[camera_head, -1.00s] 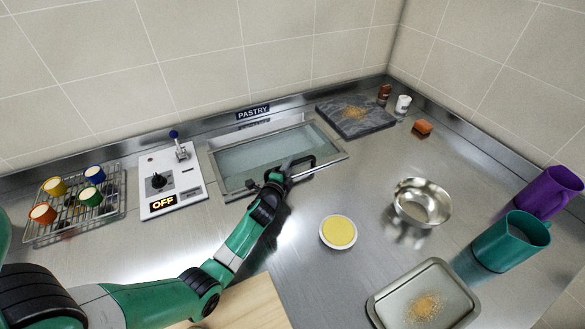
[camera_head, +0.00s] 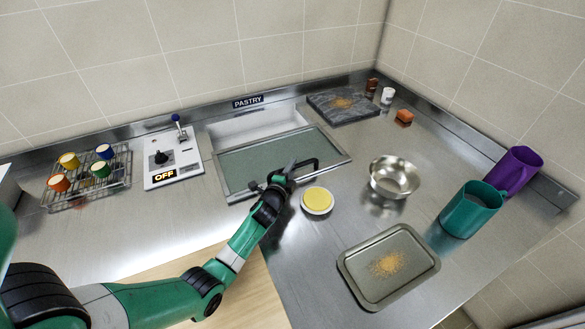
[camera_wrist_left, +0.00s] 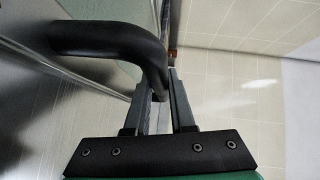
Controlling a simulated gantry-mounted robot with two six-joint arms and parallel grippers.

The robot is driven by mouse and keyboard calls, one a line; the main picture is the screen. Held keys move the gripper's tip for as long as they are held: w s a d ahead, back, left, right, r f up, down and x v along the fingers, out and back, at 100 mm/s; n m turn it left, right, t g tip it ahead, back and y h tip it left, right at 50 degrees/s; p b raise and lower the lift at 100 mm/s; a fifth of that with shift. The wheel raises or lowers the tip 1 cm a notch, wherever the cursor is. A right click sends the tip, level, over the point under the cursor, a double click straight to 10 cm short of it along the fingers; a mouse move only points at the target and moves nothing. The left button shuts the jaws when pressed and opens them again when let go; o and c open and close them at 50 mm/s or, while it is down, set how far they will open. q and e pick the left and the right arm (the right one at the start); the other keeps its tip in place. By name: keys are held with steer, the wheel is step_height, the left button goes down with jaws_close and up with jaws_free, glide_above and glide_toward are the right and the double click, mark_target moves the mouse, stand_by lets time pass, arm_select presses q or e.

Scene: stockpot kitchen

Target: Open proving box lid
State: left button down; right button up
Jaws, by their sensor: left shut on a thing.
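The proving box is set into the counter under the PASTRY sign (camera_head: 248,101). Its framed, greenish glass lid (camera_head: 262,160) covers the front part, and a pale inner wall (camera_head: 258,126) shows in the gap behind it. A black bar handle (camera_head: 308,163) stands at the lid's front right. My left gripper (camera_head: 284,175) is shut on this handle. In the left wrist view the dark curved handle (camera_wrist_left: 110,40) reaches between the fingers (camera_wrist_left: 165,95). My right gripper is not in view.
A control panel (camera_head: 160,172) reading OFF and a rack of coloured cups (camera_head: 120,177) stand left. A yellow-topped dish (camera_head: 317,201) sits close right of my gripper. A steel bowl (camera_head: 394,177), tray (camera_head: 350,270) and jugs (camera_head: 470,210) are farther right. A dark slab (camera_head: 325,110) lies behind.

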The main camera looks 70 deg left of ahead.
arm_select(q)
steer(key=c, duration=0.8)
jaws_free()
steer(key=shift+o, duration=0.2)
steer(key=shift+s+d, duration=0.1)
steer(key=shift+s, duration=0.05)
steer(key=p+v, duration=0.3)
steer(key=v, duration=0.7)
steer(key=shift+s+d+r, duration=0.1)
steer(key=shift+s+d, duration=0.35)
